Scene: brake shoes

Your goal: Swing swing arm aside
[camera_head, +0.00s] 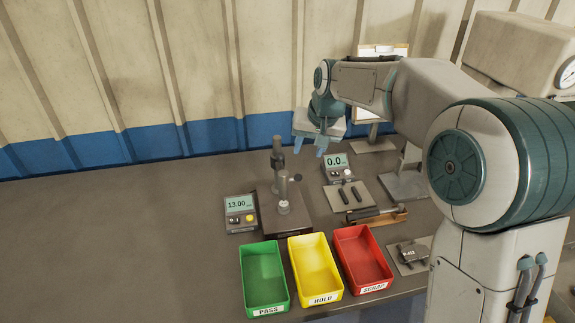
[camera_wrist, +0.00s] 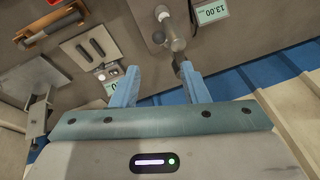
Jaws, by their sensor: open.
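A measuring fixture stands mid-bench in the head view. It has a dark base (camera_head: 268,212), a dark upright post (camera_head: 277,162) and a lighter vertical spindle (camera_head: 283,188) with a pale collar. A small dark knob (camera_head: 297,178) sticks out beside them. I cannot clearly make out which part is the swing arm. In the wrist view the fixture's grey metal parts (camera_wrist: 168,28) lie just beyond the fingertips. My gripper (camera_head: 311,147) is open and empty, above and slightly right of the fixture; its blue fingers (camera_wrist: 160,72) are spread apart in the wrist view.
A 13.00 display (camera_head: 239,205) stands left of the fixture and a 0.0 display (camera_head: 337,165) right of it. Green (camera_head: 243,270), yellow (camera_head: 296,265) and red (camera_head: 342,255) bins stand in front. A plate (camera_head: 334,198) holds dark pieces. The left bench (camera_head: 110,240) is clear.

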